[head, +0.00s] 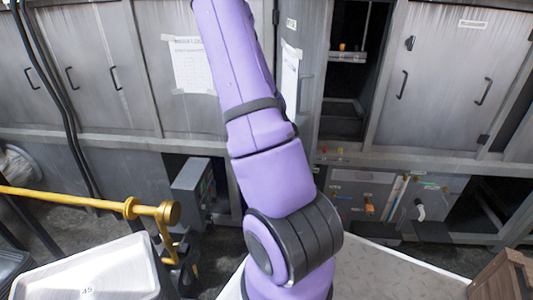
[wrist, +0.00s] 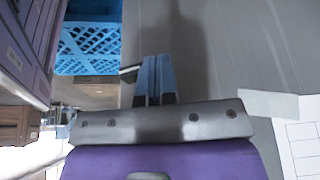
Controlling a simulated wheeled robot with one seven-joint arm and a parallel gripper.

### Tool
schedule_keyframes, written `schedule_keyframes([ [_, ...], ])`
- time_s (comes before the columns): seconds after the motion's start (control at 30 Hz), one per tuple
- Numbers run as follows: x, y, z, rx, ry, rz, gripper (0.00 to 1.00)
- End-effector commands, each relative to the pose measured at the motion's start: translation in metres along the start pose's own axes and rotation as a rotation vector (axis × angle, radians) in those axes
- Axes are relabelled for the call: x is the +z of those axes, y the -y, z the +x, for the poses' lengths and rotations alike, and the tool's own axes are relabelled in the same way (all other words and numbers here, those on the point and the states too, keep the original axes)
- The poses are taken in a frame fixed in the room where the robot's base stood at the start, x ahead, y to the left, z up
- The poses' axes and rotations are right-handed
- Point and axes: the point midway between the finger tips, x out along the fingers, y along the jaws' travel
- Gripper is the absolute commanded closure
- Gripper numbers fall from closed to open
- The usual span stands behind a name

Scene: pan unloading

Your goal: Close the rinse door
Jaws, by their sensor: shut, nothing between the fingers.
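My purple arm rises through the middle of the head view and hides part of the cabinet front; its gripper is outside that view. In the wrist view my gripper (wrist: 156,62) is shut and empty, its fingers together in front of a grey metal door panel (wrist: 225,50). Whether they touch the panel I cannot tell. A small bar like a handle (wrist: 129,73) shows just left of the fingers. In the head view a grey door with a paper sheet (head: 289,85) stands beside my arm, seemingly ajar. Its small label is unreadable, so I cannot confirm it is the rinse door.
An open dark compartment (head: 346,70) with shelves lies right of that door. A blue crate (wrist: 90,48) shows left of the panel in the wrist view. A yellow rail (head: 75,198) and white tray (head: 88,272) are at lower left, a wooden box (head: 505,275) at lower right.

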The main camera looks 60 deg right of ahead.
Motion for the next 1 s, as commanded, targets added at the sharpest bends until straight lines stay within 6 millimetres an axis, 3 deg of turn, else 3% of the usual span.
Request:
schedule_keyframes([
  [0.3,-0.066,0.002,0.026,-0.047,0.001,-0.114,1.0],
  [1.0,-0.183,0.025,0.074,-0.162,0.0,-0.399,1.0],
])
